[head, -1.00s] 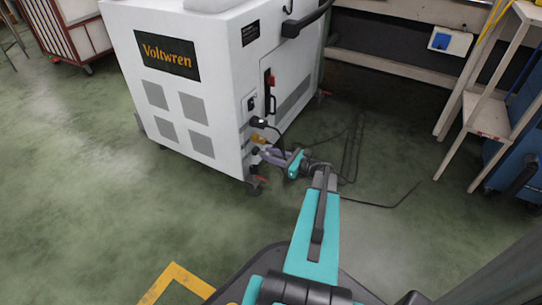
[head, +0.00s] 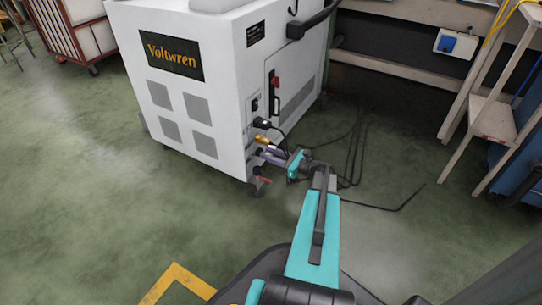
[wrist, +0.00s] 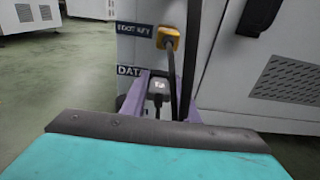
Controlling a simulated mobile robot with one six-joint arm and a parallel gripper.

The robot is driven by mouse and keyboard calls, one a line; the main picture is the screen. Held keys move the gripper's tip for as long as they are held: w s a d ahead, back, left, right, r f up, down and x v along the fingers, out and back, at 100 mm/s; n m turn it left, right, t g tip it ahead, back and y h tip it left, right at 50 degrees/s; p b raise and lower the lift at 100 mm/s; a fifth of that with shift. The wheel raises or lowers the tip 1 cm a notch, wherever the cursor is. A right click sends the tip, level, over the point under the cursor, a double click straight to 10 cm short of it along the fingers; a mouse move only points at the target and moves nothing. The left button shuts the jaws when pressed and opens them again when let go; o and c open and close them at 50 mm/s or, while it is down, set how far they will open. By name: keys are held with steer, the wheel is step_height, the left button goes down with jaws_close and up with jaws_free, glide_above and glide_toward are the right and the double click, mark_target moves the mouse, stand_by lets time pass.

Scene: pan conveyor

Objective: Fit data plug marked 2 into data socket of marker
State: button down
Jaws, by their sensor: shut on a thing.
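A black data plug (wrist: 158,95) with a small pale mark is held between the purple fingers of my gripper (wrist: 158,101); I cannot read the mark. My gripper also shows in the head view (head: 273,155), shut on the plug, at the lower right edge of the white Voltwren machine (head: 225,70). In the wrist view the plug is just below the DATA label (wrist: 129,71) on the machine's panel. The data socket is hidden behind the plug, so I cannot tell whether the plug is in it or just in front of it.
A yellow plug (wrist: 168,38) sits in the socket above, its dark cable hanging close to my right finger. A black plug (head: 262,124) is higher on the panel. Dark cables (head: 352,150) lie on the floor to the right. A wooden rack (head: 490,110) stands further right.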

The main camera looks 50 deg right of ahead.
steer(key=shift+w+a, duration=0.15)
steer(key=shift+w, duration=0.3)
steer(key=c, duration=1.3)
jaws_free()
steer(key=shift+s, duration=0.15)
steer(key=p+v, duration=0.5)
steer(key=v, duration=0.8)
steer(key=shift+s, duration=0.2)
